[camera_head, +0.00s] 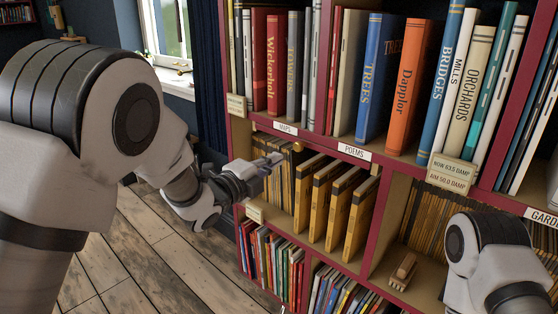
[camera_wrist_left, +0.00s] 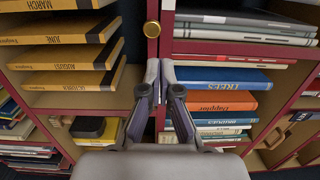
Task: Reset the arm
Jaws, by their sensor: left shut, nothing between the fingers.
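My left arm comes in from the left in the head view, bent, with its left gripper (camera_head: 272,160) reaching to the front of the bookshelf (camera_head: 230,130). The gripper is in front of the cubby with the yellow-spined magazines, below the MAPS label. In the left wrist view the two fingers (camera_wrist_left: 160,72) come together at the tips with nothing between them. They point at the dark red shelf divider, below a brass knob (camera_wrist_left: 152,29). Whether they touch the shelf I cannot tell. Links of my right arm show at the lower right of the head view; its gripper does not show.
Yellow magazines (camera_head: 325,200) stand tilted in the middle cubby, close to my left gripper. Upright books, such as the blue TREES book (camera_head: 376,80), fill the shelf above. A small wooden object (camera_head: 403,271) sits in the right cubby. Wooden floor (camera_head: 150,260) lies clear at left.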

